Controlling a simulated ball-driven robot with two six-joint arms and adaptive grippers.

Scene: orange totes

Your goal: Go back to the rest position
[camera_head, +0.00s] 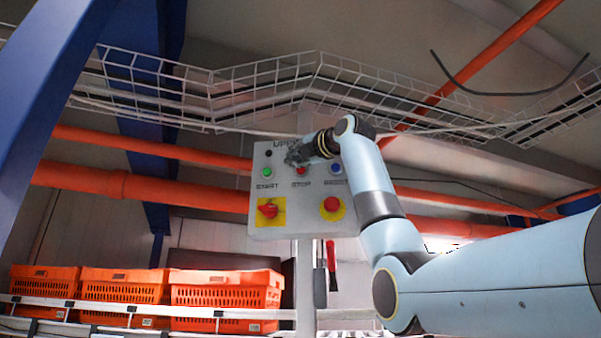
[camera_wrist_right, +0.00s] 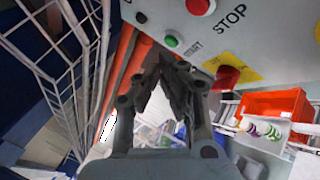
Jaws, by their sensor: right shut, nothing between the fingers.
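My right gripper (camera_head: 297,154) is raised in front of the upper part of the grey control panel (camera_head: 292,222) in the head view. It covers part of the panel's top lettering. In the right wrist view the same gripper (camera_wrist_right: 166,68) is shut and empty, with its fingertips near the panel's edge. The green START button (camera_wrist_right: 172,41) and the red STOP button (camera_wrist_right: 200,5) show beside the fingers there. My left gripper is in neither view.
Orange totes (camera_head: 123,286) stand in a row on a rack at the lower left. A wire cable tray (camera_head: 262,90) and orange pipes (camera_head: 130,186) run behind and above the panel. A blue beam (camera_head: 50,80) crosses the left side. A red-handled tool (camera_head: 331,262) hangs below the panel.

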